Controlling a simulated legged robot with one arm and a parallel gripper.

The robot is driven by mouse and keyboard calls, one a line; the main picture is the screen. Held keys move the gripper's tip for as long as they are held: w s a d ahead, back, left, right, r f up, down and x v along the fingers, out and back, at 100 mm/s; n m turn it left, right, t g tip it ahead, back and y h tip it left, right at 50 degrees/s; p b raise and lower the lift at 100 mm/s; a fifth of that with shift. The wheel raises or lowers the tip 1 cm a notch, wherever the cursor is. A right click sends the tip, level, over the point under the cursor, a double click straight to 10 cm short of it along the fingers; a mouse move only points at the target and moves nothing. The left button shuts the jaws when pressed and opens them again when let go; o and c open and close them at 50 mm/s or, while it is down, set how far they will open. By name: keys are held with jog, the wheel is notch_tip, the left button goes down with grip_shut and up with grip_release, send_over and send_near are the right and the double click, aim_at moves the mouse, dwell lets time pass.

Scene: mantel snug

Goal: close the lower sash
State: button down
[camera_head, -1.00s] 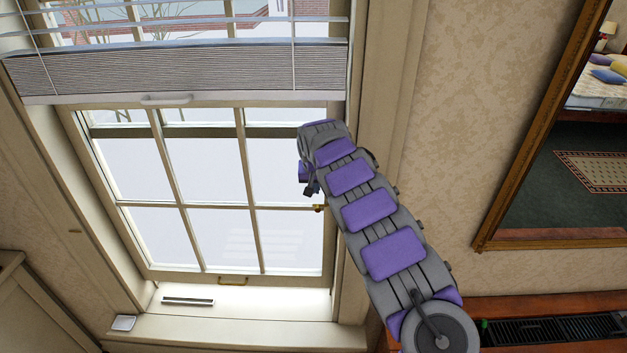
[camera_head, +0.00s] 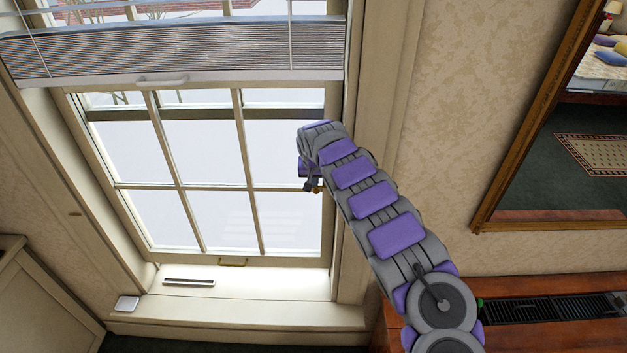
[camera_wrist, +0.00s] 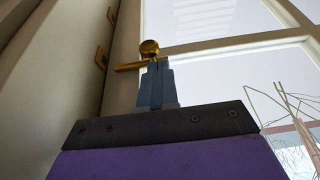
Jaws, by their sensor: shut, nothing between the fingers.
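The window's lower sash (camera_head: 190,258) is a cream frame with several panes. A small brass pull (camera_head: 233,262) sits on its bottom rail. At its right side is a brass handle (camera_head: 317,191), mostly hidden by my gripper (camera_head: 311,187). In the wrist view my gripper (camera_wrist: 157,72) is shut and empty. Its tips are right in front of a brass handle with a round knob (camera_wrist: 149,47); I cannot tell whether they touch. Whether there is a gap under the sash is not clear.
A pleated blind (camera_head: 180,50) covers the upper window. The sill (camera_head: 235,282) holds a dark slotted strip (camera_head: 189,282) and a small white block (camera_head: 127,303). Brass fittings (camera_wrist: 101,57) sit on the frame. A gilt-framed mirror (camera_head: 535,140) hangs at right, above a wooden ledge (camera_head: 560,290).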

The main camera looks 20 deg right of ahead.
notch_tip(320, 180, down, 12)
jog(key=b, duration=0.2)
jog(key=shift+s+a+f+b, duration=0.15)
jog(key=shift+f+b, duration=0.1)
jog(key=shift+b, duration=0.15)
jog(key=shift+f, duration=0.2)
